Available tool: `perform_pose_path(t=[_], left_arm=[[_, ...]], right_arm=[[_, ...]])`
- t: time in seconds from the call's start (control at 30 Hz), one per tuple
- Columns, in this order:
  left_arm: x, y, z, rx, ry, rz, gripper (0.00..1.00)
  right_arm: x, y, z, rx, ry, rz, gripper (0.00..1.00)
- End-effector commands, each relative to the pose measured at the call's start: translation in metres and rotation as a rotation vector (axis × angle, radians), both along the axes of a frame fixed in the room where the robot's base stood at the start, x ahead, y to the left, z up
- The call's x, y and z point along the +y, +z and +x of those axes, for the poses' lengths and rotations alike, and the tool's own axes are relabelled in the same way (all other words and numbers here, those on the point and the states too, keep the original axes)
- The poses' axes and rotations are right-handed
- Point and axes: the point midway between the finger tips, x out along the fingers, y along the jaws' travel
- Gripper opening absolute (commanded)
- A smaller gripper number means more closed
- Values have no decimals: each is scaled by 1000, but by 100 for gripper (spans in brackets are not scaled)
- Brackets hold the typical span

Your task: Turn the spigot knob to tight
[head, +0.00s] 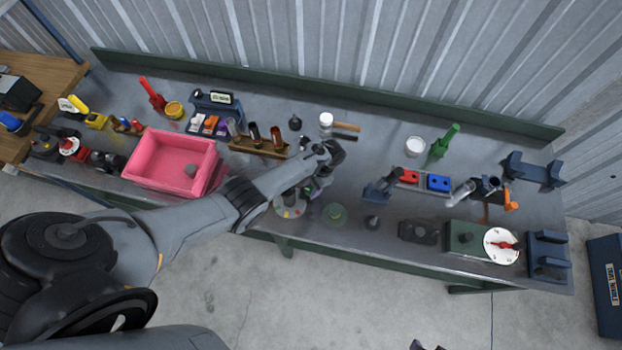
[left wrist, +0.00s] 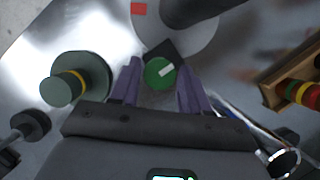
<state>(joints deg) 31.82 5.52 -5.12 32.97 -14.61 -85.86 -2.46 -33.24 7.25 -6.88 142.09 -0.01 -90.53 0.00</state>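In the left wrist view, a round green knob (left wrist: 158,73) with a white bar mark shows between the two purple fingers of my open left gripper (left wrist: 160,88). I cannot tell whether the fingers touch it. A pale grey dial disc (left wrist: 190,42) with a red square lies just beyond the knob. In the head view, my left gripper (head: 308,192) points down over the bench, beside the dial disc (head: 287,209) with coloured marks. The arm and gripper hide the knob there. Dark tips at the bottom edge may be my right gripper (head: 428,346), mostly cut off.
A green round part (head: 334,214) stands just right of the disc. A pink bin (head: 150,160) is to the left. A green box (head: 462,239) with a white dial and red pointer (head: 503,246) is at the right. A wooden rack (head: 258,148) stands behind the left gripper.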

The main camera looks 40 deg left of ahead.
Motion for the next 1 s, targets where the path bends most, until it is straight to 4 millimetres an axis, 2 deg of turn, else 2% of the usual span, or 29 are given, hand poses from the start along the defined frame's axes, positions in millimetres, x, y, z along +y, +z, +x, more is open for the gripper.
perform_pose_path(t=[0.03,0.1,0.47,0.67,1.0], left_arm=[[0,0,0,0,0,0,55],[0,0,0,1,1,1,63],[-1,4,1,1,1,1,63],[-3,26,10,-2,1,0,63],[-10,77,30,-1,1,-1,63]], right_arm=[[0,0,0,0,0,0,43],[0,0,0,0,-1,1,43],[2,2,0,0,-6,8,43],[2,8,0,1,-7,11,43],[2,11,0,0,-5,9,43]])
